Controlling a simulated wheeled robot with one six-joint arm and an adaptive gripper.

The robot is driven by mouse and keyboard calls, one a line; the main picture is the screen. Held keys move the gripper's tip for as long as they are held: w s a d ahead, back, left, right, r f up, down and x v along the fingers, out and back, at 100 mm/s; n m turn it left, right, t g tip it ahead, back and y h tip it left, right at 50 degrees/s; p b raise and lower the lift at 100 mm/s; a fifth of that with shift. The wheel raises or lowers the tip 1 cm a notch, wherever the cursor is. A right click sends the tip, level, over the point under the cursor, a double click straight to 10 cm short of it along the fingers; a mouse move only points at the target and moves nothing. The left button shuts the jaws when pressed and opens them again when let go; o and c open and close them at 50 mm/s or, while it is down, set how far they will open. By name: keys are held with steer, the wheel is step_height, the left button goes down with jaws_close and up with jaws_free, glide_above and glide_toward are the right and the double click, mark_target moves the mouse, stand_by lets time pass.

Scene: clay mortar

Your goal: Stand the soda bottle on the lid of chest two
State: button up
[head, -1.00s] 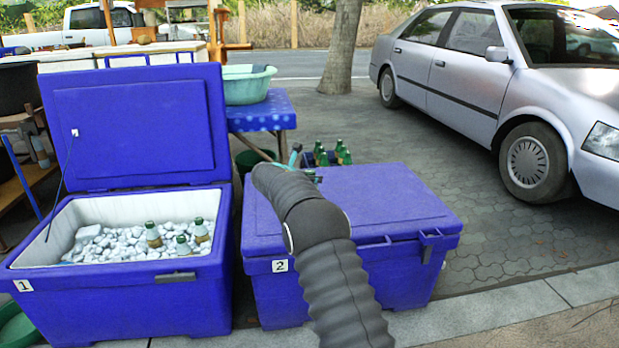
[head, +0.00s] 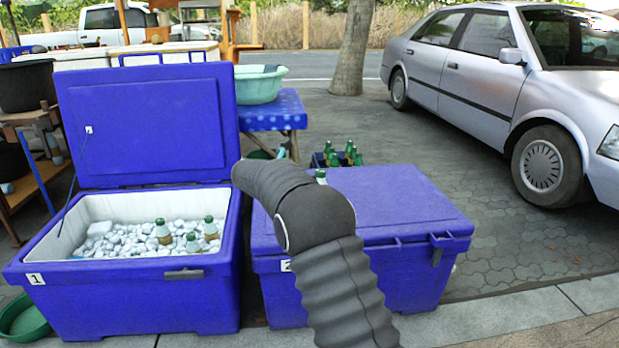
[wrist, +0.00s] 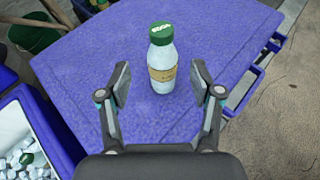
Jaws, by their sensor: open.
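The soda bottle (wrist: 161,60), pale with a green cap and a tan label, stands upright on the blue lid of chest two (wrist: 215,40) in the wrist view. In the head view, only its cap and neck (head: 321,177) show above my arm, over the closed lid of chest two (head: 390,200). My gripper (wrist: 160,84) is open, with one finger on each side and the bottle just beyond the fingertips. The fingers appear apart from it. In the head view my arm hides most of the gripper and part of the lid.
Open chest one (head: 130,290) stands left, holding ice and several bottles. A bottle crate (head: 337,158) sits behind chest two. A blue table (head: 280,108) with a green basin (head: 258,84) is behind. A silver car (head: 490,85) is parked right. Most of the lid is clear.

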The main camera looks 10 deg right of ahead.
steer(key=s+d+r+m+g+y, duration=0.1)
steer(key=s+d+r+m, duration=0.25)
steer(key=s, duration=0.55)
steer(key=s+d+r+m+g+y, duration=0.25)
steer(key=s+m, duration=0.25)
steer(key=s, duration=0.4)
steer(key=s+d+r+m, duration=0.3)
steer(key=s+d+m, duration=0.15)
steer(key=s, duration=0.45)
steer(key=s+a+f+m+y, duration=0.1)
steer(key=s+m, duration=0.3)
steer(key=s, duration=0.5)
steer(key=s+a+f+m+y, duration=0.1)
steer(key=s+f+m+y, duration=0.2)
steer(key=s, duration=0.7)
steer(key=s+a+f+m+y, duration=0.1)
steer(key=s+f+m+y, duration=0.1)
steer(key=s+f+m, duration=0.2)
steer(key=s+m, duration=0.3)
steer(key=s, duration=0.3)
steer(key=shift+a, duration=0.3)
